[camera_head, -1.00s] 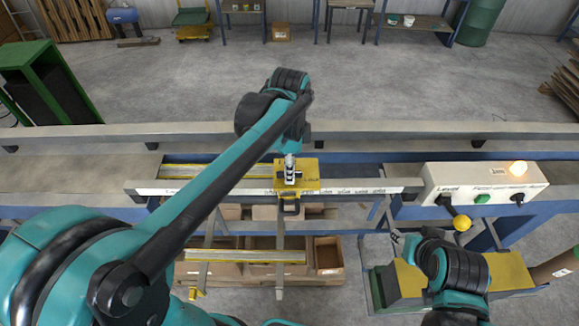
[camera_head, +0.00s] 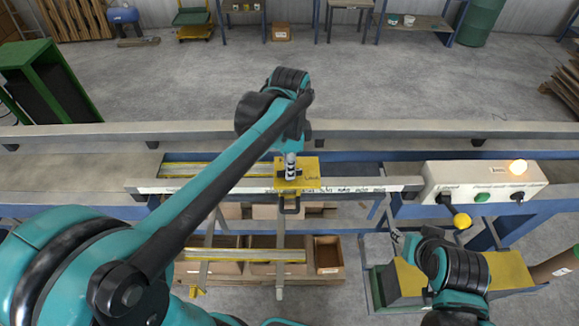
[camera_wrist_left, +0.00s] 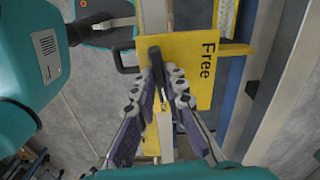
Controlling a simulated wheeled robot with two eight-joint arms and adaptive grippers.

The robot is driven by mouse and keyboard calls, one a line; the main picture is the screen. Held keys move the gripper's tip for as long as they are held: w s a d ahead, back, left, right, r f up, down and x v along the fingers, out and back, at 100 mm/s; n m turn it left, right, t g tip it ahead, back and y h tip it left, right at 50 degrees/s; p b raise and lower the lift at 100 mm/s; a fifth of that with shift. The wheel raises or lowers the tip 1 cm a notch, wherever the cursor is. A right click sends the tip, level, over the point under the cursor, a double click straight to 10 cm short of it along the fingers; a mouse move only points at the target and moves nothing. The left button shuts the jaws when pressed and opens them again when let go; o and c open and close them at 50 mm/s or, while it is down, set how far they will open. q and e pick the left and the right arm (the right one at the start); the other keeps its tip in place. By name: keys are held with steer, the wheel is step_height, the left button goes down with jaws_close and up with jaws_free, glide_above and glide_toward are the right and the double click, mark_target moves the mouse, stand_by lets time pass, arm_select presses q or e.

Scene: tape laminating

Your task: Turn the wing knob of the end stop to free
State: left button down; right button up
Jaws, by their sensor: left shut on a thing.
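The end stop is a yellow block (camera_head: 311,174) on the pale rail in the middle of the head view. In the left wrist view its yellow plate (camera_wrist_left: 205,72) bears the word "Free". The black wing knob (camera_wrist_left: 155,54) stands on that plate, to the left of the word, and is partly hidden by the fingers. My left gripper (camera_head: 290,176) comes down on the end stop from above. In the wrist view its fingertips (camera_wrist_left: 164,76) are closed on the knob. My right gripper (camera_head: 398,242) hangs low at the right; its fingers are too small to read.
The pale rail (camera_head: 365,185) carries printed marks. A white control box (camera_head: 485,182) with a green button and a lit orange lamp stands at its right end. A yellow ball-ended lever (camera_head: 462,221) hangs below the box. Cardboard boxes (camera_head: 328,256) sit under the bench.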

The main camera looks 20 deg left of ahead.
arm_select(q)
steer(key=n, duration=0.8)
steer(key=shift+b, duration=0.35)
steer(key=n, duration=0.4)
steer(key=shift+n, duration=2.1)
steer(key=c, duration=1.6)
jaws_free()
steer(key=shift+o, duration=0.2)
steer(key=shift+r, duration=0.1)
